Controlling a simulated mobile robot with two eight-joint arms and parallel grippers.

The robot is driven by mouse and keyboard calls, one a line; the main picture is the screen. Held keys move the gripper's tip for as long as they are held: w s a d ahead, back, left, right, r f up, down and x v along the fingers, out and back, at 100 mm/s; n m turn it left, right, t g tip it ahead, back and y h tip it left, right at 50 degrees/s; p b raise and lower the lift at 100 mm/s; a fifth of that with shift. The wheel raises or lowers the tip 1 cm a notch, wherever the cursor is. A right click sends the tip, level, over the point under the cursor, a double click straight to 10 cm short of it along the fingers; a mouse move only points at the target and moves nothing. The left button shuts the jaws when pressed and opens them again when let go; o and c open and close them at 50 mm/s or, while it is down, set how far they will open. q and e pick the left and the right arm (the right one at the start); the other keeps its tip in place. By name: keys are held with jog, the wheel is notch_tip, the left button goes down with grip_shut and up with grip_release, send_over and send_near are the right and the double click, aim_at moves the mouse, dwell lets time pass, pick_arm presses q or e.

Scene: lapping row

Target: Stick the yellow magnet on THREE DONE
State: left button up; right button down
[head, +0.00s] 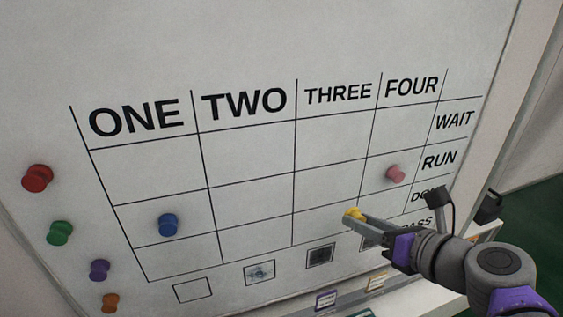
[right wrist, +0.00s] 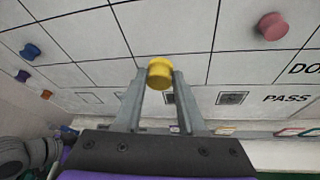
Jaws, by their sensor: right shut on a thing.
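The yellow magnet (head: 354,214) is held between the fingertips of my right gripper (head: 357,218), in front of the board. It also shows in the right wrist view (right wrist: 159,70), gripped at the tips of the two fingers. In the head view it overlaps the right part of the THREE column, at about the DONE row. I cannot tell whether it touches the board. The THREE DONE cell (head: 316,227) shows no magnet on its visible part. The DONE label (head: 426,193) is partly hidden by my arm.
A blue magnet (head: 168,225) is in ONE RUN and a pink magnet (head: 396,173) in FOUR RUN. Red (head: 37,178), green (head: 60,232), purple (head: 99,270) and orange (head: 110,302) magnets sit left of the grid. A ledge with labels (head: 326,301) runs below the board.

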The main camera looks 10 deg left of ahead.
jog(key=b, duration=0.1)
send_near(324, 224)
jog(key=shift+f, duration=1.2)
jog(key=shift+w+a+b, duration=0.5)
jog(key=shift+w+a, duration=1.35)
jog(key=shift+w, duration=0.2)
jog(key=shift+c, duration=2.1)
grip_release()
